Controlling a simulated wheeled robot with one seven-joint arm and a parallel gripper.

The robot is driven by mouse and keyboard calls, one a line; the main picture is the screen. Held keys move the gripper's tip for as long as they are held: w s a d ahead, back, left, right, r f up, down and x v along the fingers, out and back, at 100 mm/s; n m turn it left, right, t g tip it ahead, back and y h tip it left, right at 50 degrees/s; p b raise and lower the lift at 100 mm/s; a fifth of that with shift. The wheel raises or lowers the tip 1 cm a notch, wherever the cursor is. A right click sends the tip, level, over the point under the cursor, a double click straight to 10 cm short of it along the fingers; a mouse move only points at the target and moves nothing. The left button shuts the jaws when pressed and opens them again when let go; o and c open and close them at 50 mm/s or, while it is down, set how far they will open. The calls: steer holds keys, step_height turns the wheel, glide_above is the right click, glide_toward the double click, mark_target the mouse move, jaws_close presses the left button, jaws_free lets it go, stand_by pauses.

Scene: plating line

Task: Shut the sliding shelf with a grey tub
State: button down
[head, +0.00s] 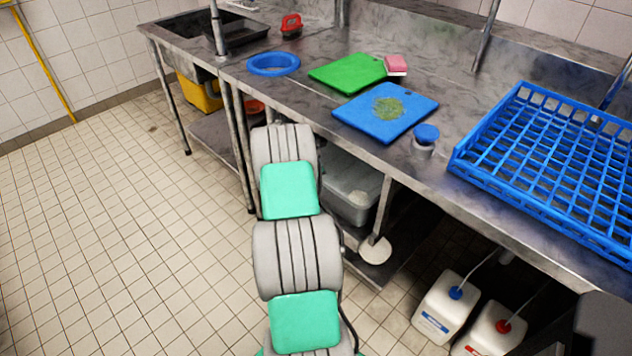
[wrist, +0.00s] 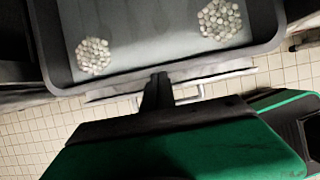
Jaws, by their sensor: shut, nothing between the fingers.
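The grey tub (head: 350,207) sits under the steel counter in the head view, partly hidden behind my arm. In the wrist view the tub (wrist: 185,68) fills the top, with two clusters of pale round pieces inside. The sliding shelf's pale front edge and bar handle (wrist: 220,86) show just below the tub's rim. My gripper (wrist: 160,80) is shut and empty, its fingertips at the shelf front by the handle. I cannot tell whether they touch it. My gripper is hidden behind my arm in the head view.
Two white canisters (head: 446,305) (head: 490,332) stand below at right. A counter leg (head: 382,208) rises beside the tub. Tiled floor at left is clear.

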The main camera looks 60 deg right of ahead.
steer(key=w+a+r+n, duration=0.1)
steer(key=w+a+r, duration=0.5)
steer(key=a+r, duration=0.45)
steer(key=s+a+f+n+b, duration=0.1)
steer(key=s+a+f+n, duration=0.2)
steer(key=a+f, duration=0.85)
steer(key=s+a+f+g+h, duration=0.1)
steer(key=s+a+f+g, duration=0.15)
steer(key=s, duration=0.45)
steer(key=s+d+r+m+h, duration=0.1)
steer(key=s+d+h, duration=0.2)
steer(key=s, duration=0.4)
steer(key=m+t+h, duration=0.1)
steer(key=m+h, duration=0.2)
steer(key=h, duration=0.1)
glide_toward(351, 205)
steer(key=b+x, duration=0.1)
steer(key=x, duration=0.4)
steer(key=shift+s+d+f+b, duration=0.15)
steer(key=shift+d+b, duration=0.15)
steer(key=shift+b, duration=0.1)
steer(key=shift+d, duration=0.25)
